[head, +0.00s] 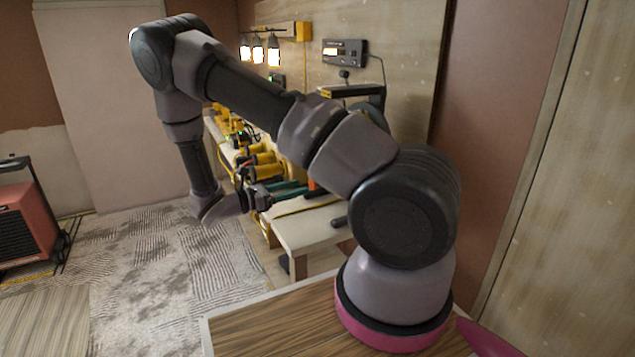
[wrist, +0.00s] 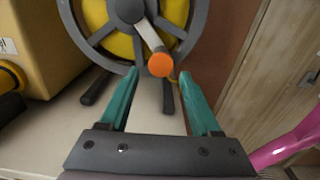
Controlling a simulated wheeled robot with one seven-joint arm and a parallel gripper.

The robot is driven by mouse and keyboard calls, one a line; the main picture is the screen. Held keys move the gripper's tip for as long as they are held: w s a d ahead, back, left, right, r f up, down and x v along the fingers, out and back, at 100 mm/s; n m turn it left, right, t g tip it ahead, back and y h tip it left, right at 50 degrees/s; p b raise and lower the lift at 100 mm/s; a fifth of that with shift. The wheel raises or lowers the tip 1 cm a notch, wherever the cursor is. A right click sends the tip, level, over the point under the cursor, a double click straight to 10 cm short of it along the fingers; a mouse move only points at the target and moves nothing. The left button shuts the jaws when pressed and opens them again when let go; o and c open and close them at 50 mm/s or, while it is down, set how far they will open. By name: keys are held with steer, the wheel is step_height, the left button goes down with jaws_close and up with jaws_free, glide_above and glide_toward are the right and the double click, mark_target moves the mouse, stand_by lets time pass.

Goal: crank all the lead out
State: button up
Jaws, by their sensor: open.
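In the wrist view a reel (wrist: 92,38) has a grey spoked rim around a yellow drum (wrist: 115,45). A pale crank arm (wrist: 151,36) runs from its hub to an orange knob (wrist: 161,65). The knob lies between the tips of my open gripper (wrist: 159,75) as seen from the wrist; I cannot tell whether either teal finger touches it. A short bit of yellow lead (wrist: 183,77) seems to show beside the right fingertip. In the head view my gripper (head: 287,190) is over the bench, and my arm hides most of the reel.
The pale bench (head: 310,232) runs along the wall with several yellow tools (head: 262,160) on it. A yellow case (wrist: 45,45) stands left of the reel. A wall box (head: 344,53) hangs above. A red heater (head: 25,228) stands on the patterned floor at left.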

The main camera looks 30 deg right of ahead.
steer(key=d, duration=0.8)
steer(key=shift+w+d, duration=0.1)
steer(key=shift+d, duration=0.15)
jaws_close()
stand_by(1.0)
